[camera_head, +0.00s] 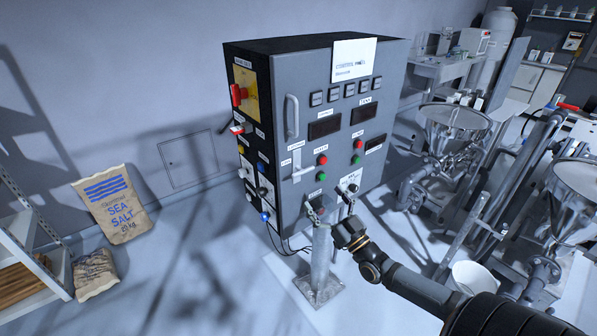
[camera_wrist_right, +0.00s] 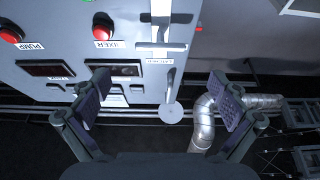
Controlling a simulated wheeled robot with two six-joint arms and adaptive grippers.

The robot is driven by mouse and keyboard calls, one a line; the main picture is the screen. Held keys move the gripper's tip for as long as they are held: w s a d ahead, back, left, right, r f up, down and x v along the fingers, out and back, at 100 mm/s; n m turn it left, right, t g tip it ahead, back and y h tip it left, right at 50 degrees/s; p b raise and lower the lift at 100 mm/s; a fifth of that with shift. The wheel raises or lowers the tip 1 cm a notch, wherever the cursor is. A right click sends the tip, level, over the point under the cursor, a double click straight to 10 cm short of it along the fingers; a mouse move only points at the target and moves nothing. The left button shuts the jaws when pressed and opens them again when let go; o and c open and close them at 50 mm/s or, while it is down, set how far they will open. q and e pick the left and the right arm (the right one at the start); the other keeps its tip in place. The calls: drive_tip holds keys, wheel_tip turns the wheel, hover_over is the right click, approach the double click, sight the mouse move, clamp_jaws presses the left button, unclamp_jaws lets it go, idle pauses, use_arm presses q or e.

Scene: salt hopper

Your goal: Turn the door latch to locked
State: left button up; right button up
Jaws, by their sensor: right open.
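The door latch (camera_head: 302,170) is a pale metal piece low on the left side of the grey cabinet door (camera_head: 332,85), below the long door handle (camera_head: 291,116). Small labels sit beside and above it, too small to read surely. In the right wrist view, which looks upside down, the latch (camera_wrist_right: 160,46) shows its bar across a pale plate, ahead of the jaws. My right gripper (camera_head: 346,203) is in front of the cabinet's lower part, to the right of and below the latch. It also shows in the right wrist view (camera_wrist_right: 160,103), open and empty, apart from the latch. My left gripper is out of view.
A metal post (camera_head: 320,255) on a base plate stands before the cabinet, close to my right gripper. Red and green buttons (camera_head: 322,160) sit right of the latch. Steel hoppers (camera_head: 455,118) and pipes stand at the right. A salt sack (camera_head: 115,210) leans at the left; the floor between is clear.

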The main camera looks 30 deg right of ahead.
sight(305, 173)
drive_tip(key=b+x, duration=0.1)
drive_tip(key=x, duration=0.8)
drive_tip(key=shift+w, duration=0.4)
drive_tip(key=c, duration=1.2)
